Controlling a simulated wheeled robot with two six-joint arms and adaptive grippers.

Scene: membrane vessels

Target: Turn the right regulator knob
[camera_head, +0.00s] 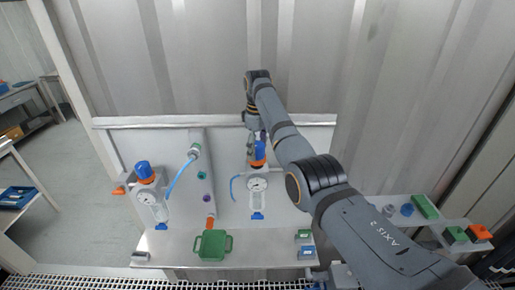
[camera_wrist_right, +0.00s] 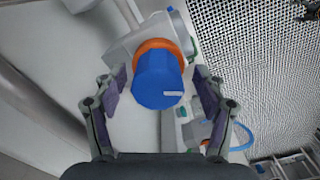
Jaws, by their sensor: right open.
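The right regulator's blue knob (camera_head: 259,156) has an orange collar and sits above a white gauge body (camera_head: 258,185) in the head view. My right gripper (camera_head: 257,134) is right above this knob and partly covers it. In the right wrist view the blue knob (camera_wrist_right: 158,82) with a white mark and orange collar lies between the two spread fingers of my right gripper (camera_wrist_right: 160,92). Gaps show on both sides of the knob, so the fingers appear not to touch it. My left gripper is not in view.
The left regulator (camera_head: 144,170), also with a blue knob, stands at the panel's left. A blue hose (camera_head: 178,178) curves beside it. A side shelf at right holds a green block (camera_head: 425,207) and an orange block (camera_head: 479,233).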

